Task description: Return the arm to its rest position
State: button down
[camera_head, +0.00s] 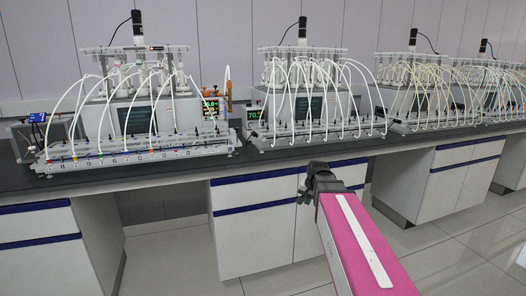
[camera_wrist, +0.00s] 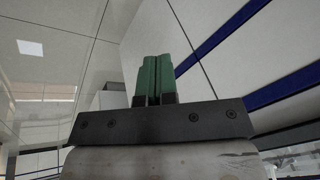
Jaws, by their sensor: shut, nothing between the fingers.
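My gripper shows in the wrist view (camera_wrist: 159,58) as two green fingers side by side, closed together with nothing between them. Its dark mounting bar with screws lies just below the fingers. In the head view, my arm's pink link reaches up from the bottom right and ends in a dark wrist part in front of the bench cabinets, below the bench top. The fingers cannot be made out in the head view.
A long dark bench top (camera_head: 165,173) carries several biogas reactor units, the nearest (camera_head: 140,100) at left and another (camera_head: 305,90) at centre. White cabinets (camera_head: 255,235) with blue strips stand below. A knee space opens at left. Tiled floor (camera_head: 460,250) is clear at right.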

jog(key=s+f+n+g+h, duration=0.1)
jog(key=s+f+n+g, duration=0.2)
jog(key=s+f, duration=1.3)
jog(key=shift+s+a+f+n+g, duration=0.15)
jog(key=shift+s+n+g, duration=0.3)
jog(key=shift+n, duration=0.75)
jog(key=shift+s, duration=0.1)
